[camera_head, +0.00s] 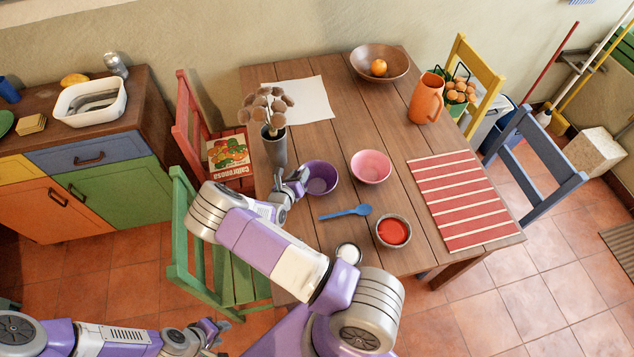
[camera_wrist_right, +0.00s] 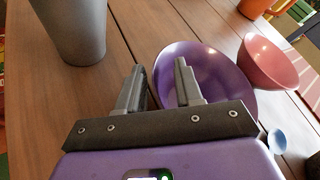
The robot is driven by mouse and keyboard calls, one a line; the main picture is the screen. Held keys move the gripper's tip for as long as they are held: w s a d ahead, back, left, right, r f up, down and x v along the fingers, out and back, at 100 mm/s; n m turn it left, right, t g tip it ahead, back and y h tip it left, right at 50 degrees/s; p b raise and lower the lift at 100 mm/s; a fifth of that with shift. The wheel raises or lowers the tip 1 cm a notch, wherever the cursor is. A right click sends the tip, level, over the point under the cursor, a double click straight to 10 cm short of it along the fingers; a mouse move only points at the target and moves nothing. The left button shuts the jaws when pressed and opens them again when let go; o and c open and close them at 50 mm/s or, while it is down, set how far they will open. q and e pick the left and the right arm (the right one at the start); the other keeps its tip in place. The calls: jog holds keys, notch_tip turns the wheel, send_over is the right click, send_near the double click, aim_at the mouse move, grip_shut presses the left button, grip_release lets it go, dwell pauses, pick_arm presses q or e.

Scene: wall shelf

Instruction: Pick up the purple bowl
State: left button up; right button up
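The purple bowl (camera_head: 321,178) stands upright on the wooden table, and it also shows in the right wrist view (camera_wrist_right: 215,65). My right gripper (camera_head: 297,180) is at the bowl's left side. In the wrist view my right gripper (camera_wrist_right: 159,72) is open, with a clear gap between its fingers. One finger overlaps the bowl and the other is outside its left rim; I cannot tell whether either touches. My left gripper (camera_head: 212,332) is low at the lower left, away from the table; its finger opening is too small to tell.
A grey vase (camera_head: 275,147) with brown flowers stands close left of the bowl. A pink bowl (camera_head: 371,166) stands to the right, a blue spoon (camera_head: 346,212) in front, and a bowl of red food (camera_head: 393,231) nearer me. A green chair (camera_head: 232,280) is left of the table.

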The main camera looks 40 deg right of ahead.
grip_shut()
